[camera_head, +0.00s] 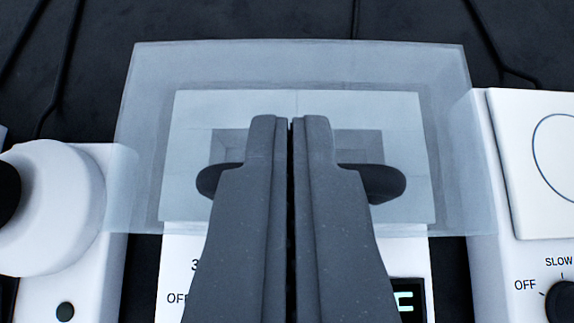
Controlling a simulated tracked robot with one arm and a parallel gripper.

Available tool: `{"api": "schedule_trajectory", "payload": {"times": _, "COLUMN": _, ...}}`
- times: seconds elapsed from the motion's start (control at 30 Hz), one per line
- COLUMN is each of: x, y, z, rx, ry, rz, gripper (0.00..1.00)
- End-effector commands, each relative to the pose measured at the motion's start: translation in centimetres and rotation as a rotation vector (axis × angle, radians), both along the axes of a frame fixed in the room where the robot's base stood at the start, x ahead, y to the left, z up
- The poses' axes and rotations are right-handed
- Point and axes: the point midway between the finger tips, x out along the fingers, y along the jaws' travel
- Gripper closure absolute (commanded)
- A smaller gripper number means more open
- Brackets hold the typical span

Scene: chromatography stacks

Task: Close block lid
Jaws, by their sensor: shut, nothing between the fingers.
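The block lid (300,62) is a clear, see-through cover with a pale blue tint, in the upper middle of the head view. Through it shows the white block heater (180,205), with a recessed well in its top that is partly hidden by my gripper. My gripper (290,120) is shut and empty, and its dark fingers reach up the middle of the view in front of the lid and block. Whether the fingertips touch the lid cannot be told. The lid's exact tilt is also unclear from this angle.
A white device with a round knob or cap (55,205) stands close on the left. A white stirrer (535,165) with a flat plate and a SLOW/OFF dial stands close on the right. Dark cables (62,65) run over the dark surface behind.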

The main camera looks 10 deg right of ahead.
Motion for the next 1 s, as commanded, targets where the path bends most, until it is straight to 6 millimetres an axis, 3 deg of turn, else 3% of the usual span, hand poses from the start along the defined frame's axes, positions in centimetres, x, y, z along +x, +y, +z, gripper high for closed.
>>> {"api": "schedule_trajectory", "payload": {"times": 0.03, "x": -0.5, "y": -0.1, "z": -1.3, "rx": -0.003, "ry": 0.026, "rz": -0.008, "gripper": 1.00}}
{"api": "schedule_trajectory", "payload": {"times": 0.1, "x": -0.6, "y": -0.1, "z": -1.6, "rx": -0.003, "ry": 0.030, "rz": -0.010, "gripper": 1.00}}
{"api": "schedule_trajectory", "payload": {"times": 0.7, "x": -1.2, "y": -0.3, "z": -3.0, "rx": -0.007, "ry": 0.055, "rz": -0.019, "gripper": 1.00}}
{"api": "schedule_trajectory", "payload": {"times": 0.87, "x": -1.0, "y": -0.3, "z": -2.5, "rx": -0.005, "ry": 0.054, "rz": -0.018, "gripper": 1.00}}
{"api": "schedule_trajectory", "payload": {"times": 1.0, "x": -0.7, "y": -0.3, "z": -0.7, "rx": -0.002, "ry": 0.043, "rz": -0.013, "gripper": 1.00}}
